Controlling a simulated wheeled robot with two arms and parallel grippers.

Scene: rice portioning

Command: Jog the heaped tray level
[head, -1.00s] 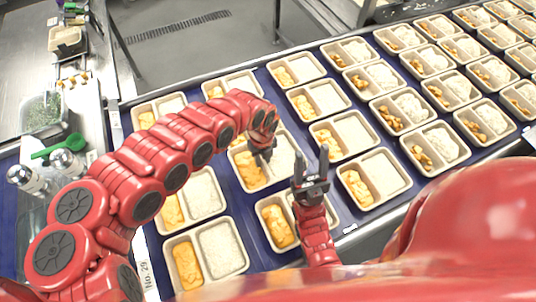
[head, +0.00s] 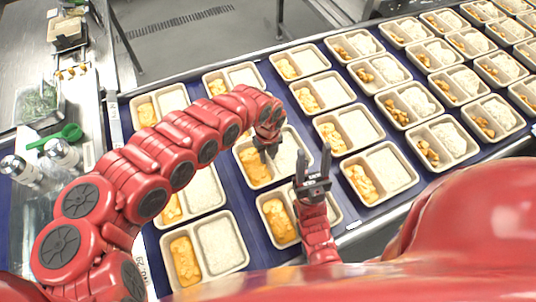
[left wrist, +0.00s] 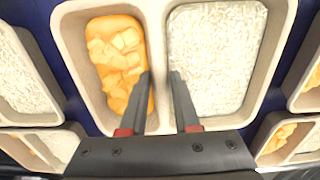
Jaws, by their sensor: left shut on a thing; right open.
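A two-compartment beige tray (left wrist: 72,75) fills the middle of the left wrist view. Orange chunky curry (left wrist: 118,62) lies in its left compartment and white rice (left wrist: 216,55) fills the right one. My left gripper (left wrist: 160,85) has a finger on each side of the tray's divider and is shut on it. In the head view my left gripper (head: 266,153) reaches down into this tray, and the arm hides part of the nearby trays. My right gripper (head: 314,165) is open and empty, its fingers pointing up above a neighbouring tray (head: 263,222).
Several similar trays stand close together in rows on the blue surface, such as one at the front (head: 244,255). Left, a metal counter holds a herb container (head: 38,103), a green scoop (head: 68,133) and shakers (head: 62,153).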

